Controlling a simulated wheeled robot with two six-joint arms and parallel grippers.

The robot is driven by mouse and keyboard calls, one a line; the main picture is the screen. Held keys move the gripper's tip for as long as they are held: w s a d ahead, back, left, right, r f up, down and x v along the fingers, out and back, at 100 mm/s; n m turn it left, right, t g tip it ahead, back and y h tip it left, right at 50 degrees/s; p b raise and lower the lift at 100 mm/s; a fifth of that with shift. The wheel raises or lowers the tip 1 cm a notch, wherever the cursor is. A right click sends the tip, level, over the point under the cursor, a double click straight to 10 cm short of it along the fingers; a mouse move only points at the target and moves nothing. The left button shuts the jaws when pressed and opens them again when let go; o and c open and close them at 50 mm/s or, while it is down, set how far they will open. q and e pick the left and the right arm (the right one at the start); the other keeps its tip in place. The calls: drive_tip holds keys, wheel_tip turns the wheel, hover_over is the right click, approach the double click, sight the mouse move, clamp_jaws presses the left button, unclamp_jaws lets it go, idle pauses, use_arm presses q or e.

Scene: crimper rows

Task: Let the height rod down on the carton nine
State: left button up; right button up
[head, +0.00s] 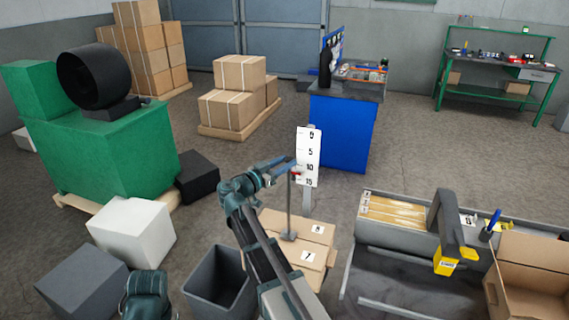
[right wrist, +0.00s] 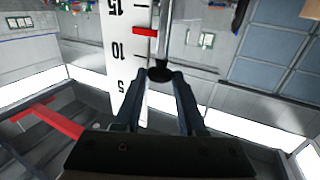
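The height rod (head: 289,205) is a thin upright grey rod with a foot (head: 288,235) at its lower end, over the cartons. I cannot tell whether the foot touches them. Its red pointer (right wrist: 145,31) lies between 10 and 15 on the white scale (head: 308,157). My right gripper (head: 292,163) is at the rod's top. In the right wrist view its fingertips (right wrist: 162,76) close in on the dark knob (right wrist: 158,74) from both sides. Cartons labelled 8 (head: 297,221) and 7 (head: 290,250) stand below; I cannot make out a carton marked nine there.
A grey bin (head: 220,285) stands left of the cartons. A grey bench (head: 400,278) with a yellow-tipped tool arm (head: 447,230) and an open cardboard box (head: 535,270) are at the right. A blue cabinet (head: 340,130) stands behind the scale. Floor between them is clear.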

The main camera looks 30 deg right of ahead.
clamp_jaws()
drive_tip(key=shift+f, duration=0.1)
idle(0.9)
